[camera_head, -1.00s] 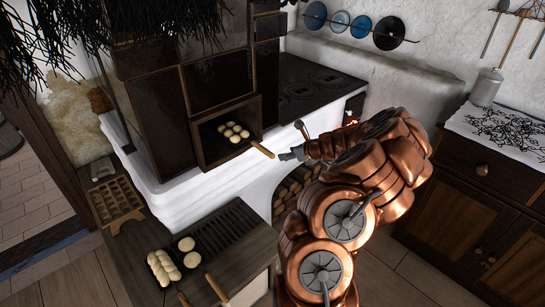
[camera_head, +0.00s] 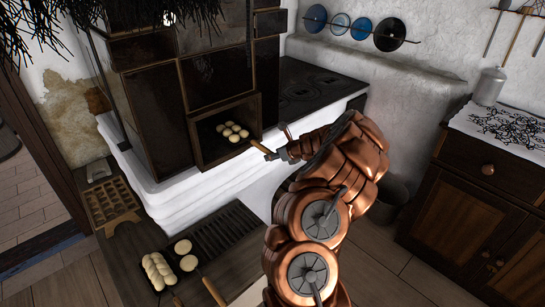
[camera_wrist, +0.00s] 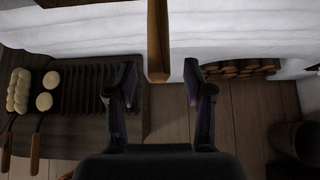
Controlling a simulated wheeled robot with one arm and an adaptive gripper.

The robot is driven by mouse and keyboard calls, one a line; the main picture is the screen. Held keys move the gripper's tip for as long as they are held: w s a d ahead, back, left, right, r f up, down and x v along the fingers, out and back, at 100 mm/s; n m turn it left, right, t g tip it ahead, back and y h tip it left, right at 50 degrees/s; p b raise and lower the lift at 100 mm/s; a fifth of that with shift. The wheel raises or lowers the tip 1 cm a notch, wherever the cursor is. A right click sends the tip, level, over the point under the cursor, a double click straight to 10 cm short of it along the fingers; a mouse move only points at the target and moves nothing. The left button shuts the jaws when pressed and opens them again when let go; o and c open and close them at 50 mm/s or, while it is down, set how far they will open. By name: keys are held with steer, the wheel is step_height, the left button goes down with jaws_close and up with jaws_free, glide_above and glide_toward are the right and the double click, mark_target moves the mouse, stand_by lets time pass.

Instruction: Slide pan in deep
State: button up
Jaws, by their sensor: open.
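The pan with several pale round buns (camera_head: 232,131) sits inside the open oven compartment (camera_head: 200,145) of the tiled stove. Its wooden handle (camera_head: 260,146) sticks out of the opening towards the lower right. My gripper (camera_head: 279,153) is at the outer end of this handle, with its fingers apart. In the wrist view the handle (camera_wrist: 158,40) comes down from the top, and its end lies in the gap between the open fingertips (camera_wrist: 160,78). No finger visibly touches it. The pan's body is out of the wrist view.
Two more pans with buns (camera_head: 160,270) stand on the counter (camera_head: 130,262) at lower left, by a dark slotted grate (camera_head: 225,230). A wooden mould (camera_head: 110,203) lies behind them. A black cooktop (camera_head: 315,85) is right of the oven. A bucket (camera_head: 390,200) stands on the floor.

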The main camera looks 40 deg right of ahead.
steer(key=shift+w+f, duration=0.1)
steer(key=shift+w, duration=0.05)
jaws_close()
stand_by(1.2)
